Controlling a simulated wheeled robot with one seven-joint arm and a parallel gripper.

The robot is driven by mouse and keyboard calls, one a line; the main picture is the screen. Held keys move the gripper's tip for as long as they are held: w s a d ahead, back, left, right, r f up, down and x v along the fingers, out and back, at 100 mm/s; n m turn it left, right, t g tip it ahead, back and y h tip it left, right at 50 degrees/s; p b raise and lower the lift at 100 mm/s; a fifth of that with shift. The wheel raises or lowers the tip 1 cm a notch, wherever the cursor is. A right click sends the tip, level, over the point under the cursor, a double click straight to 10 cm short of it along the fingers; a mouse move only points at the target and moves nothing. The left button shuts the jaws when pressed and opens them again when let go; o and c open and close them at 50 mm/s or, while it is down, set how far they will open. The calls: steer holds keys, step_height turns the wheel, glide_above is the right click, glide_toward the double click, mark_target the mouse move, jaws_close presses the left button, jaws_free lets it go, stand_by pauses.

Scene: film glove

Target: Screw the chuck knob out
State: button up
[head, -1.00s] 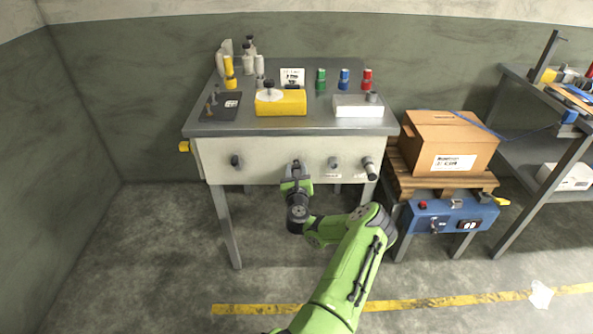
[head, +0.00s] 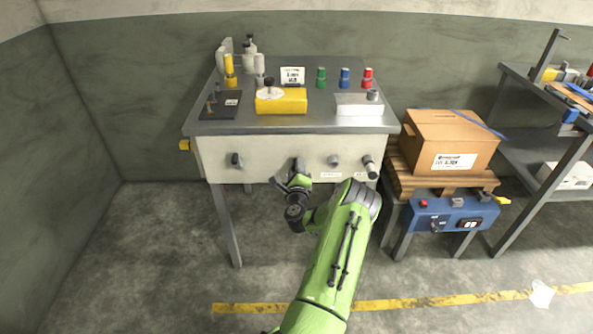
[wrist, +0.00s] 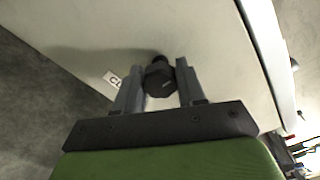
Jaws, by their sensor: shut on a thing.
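A dark knob (wrist: 160,80) sticks out of the pale front panel of the grey bench and sits between my two fingers in the wrist view. My gripper (wrist: 161,86) is shut on this knob. In the head view my gripper (head: 297,178) is at the panel, at the second knob from the left (head: 298,164), and hides part of it. A small label, partly hidden by a finger, is beside the knob in the wrist view; I cannot read it fully.
Other knobs on the panel are a dark one (head: 237,160) at left, a grey one (head: 333,161) and a dark-ended one (head: 369,165) at right. A yellow block (head: 284,105) stands on the bench top. A cardboard box (head: 447,140) stands on a pallet at right.

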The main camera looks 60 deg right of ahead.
steer(key=shift+n, duration=0.6)
steer(key=o, duration=1.1)
steer(key=shift+w, duration=0.1)
steer(key=shift+c, duration=0.2)
steer(key=shift+a+f, duration=0.1)
